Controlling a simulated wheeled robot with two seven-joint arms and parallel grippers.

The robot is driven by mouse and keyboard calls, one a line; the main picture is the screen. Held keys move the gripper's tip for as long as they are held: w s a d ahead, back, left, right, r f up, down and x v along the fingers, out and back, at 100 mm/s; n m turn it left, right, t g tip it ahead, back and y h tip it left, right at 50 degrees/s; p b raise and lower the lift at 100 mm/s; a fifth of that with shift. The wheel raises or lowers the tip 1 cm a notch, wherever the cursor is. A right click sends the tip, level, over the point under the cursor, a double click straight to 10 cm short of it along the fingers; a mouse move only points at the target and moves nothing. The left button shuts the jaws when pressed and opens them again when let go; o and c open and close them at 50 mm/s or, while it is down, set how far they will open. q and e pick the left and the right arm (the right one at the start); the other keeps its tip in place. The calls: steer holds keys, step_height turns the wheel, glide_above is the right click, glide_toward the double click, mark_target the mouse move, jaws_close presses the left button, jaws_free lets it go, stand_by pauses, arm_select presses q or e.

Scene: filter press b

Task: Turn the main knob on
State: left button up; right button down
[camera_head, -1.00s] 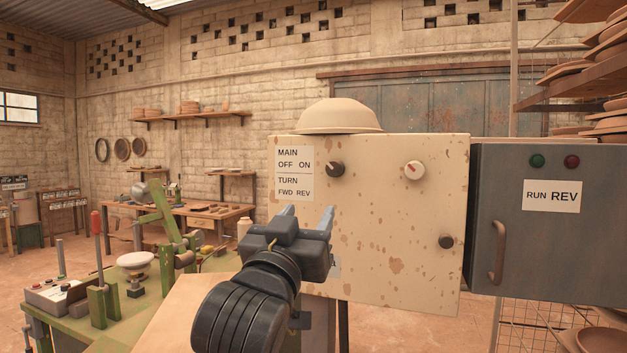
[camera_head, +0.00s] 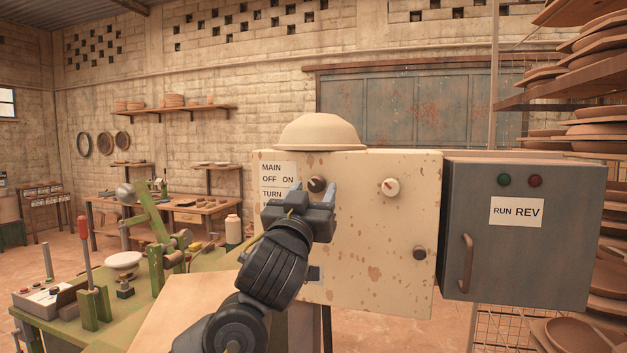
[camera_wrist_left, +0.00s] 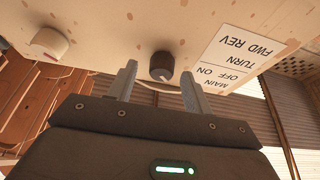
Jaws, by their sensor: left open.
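The dark main knob (camera_head: 317,184) is on the front of the cream, rust-spotted panel box (camera_head: 345,240), just right of a label (camera_head: 278,172) reading MAIN OFF ON and TURN FWD REV. My left gripper (camera_head: 312,192) is open and empty, just in front of and slightly below the knob, its fingers pointing up toward it. In the left wrist view the dark knob (camera_wrist_left: 162,66) lies between and beyond the two fingertips, and no contact shows. The gripper covers the lower part of the label in the head view. My right gripper is not in view.
A white knob (camera_head: 390,187) and a dark round knob (camera_head: 419,253) are on the same panel. A grey cabinet (camera_head: 530,245) with a handle and green and red buttons adjoins it at right. A green bench (camera_head: 60,325) stands at left.

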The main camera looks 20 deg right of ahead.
arm_select(q)
steer(key=shift+w+d, duration=0.15)
steer(key=shift+w, duration=0.4)
steer(key=shift+s+r, duration=0.1)
steer(key=shift+s, duration=0.05)
steer(key=shift+c, duration=0.3)
steer(key=c, duration=0.9)
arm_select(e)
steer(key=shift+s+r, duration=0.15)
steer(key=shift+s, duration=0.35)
